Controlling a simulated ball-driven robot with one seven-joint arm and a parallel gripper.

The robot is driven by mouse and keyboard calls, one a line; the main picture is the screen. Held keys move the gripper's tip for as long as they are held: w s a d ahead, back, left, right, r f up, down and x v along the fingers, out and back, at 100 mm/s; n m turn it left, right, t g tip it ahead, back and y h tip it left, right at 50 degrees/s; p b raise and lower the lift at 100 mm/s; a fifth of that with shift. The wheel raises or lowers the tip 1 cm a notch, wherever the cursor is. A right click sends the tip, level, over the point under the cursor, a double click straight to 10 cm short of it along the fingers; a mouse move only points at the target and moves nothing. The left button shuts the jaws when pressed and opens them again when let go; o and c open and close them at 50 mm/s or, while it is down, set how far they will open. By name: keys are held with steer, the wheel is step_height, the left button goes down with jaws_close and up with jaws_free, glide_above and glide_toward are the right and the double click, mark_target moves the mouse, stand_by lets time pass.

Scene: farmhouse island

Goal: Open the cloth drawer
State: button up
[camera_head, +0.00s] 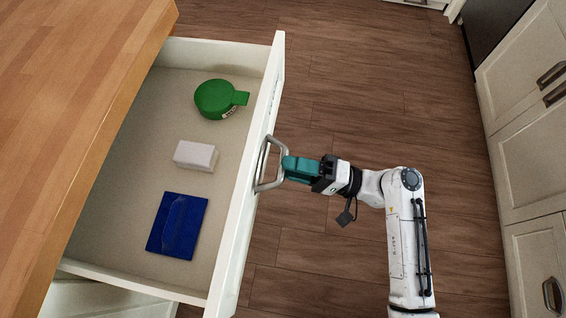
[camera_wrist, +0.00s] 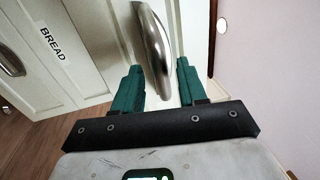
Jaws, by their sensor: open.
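The drawer (camera_head: 260,150) is pulled well out from under the wooden counter, and its inside shows. A folded dark blue cloth (camera_head: 178,226) lies in its near part. The drawer's metal handle (camera_head: 268,165) is on the white front panel. My gripper (camera_head: 287,168) is at the handle, its teal fingers reaching toward it from the right. In the wrist view the handle (camera_wrist: 153,50) stands between the two open teal fingers. Whether a finger touches the handle I cannot tell.
A green round object (camera_head: 217,99) and a white block (camera_head: 196,156) also lie in the drawer. The wooden countertop (camera_head: 80,80) is at the left. White cabinets (camera_head: 535,150) stand at the right. A panel labelled BREAD (camera_wrist: 53,44) shows in the wrist view.

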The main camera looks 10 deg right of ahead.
steer(key=v, duration=0.8)
steer(key=shift+d+b, duration=0.15)
steer(key=shift+b, duration=0.15)
steer(key=shift+s+f, duration=0.1)
steer(key=s+d+f+n+g+h+p, duration=0.25)
steer(key=s+f+g+h+p, duration=0.2)
steer(key=s+f+h, duration=0.45)
steer(key=s+d+r+h+p, duration=0.1)
steer(key=s+d+r+h, duration=0.1)
steer(key=d+h, duration=0.3)
steer(key=s+d+r+n+g+h+p, duration=0.1)
steer(key=s+d+r+h, duration=0.2)
steer(key=d+r+h, duration=0.2)
steer(key=shift+r, duration=0.2)
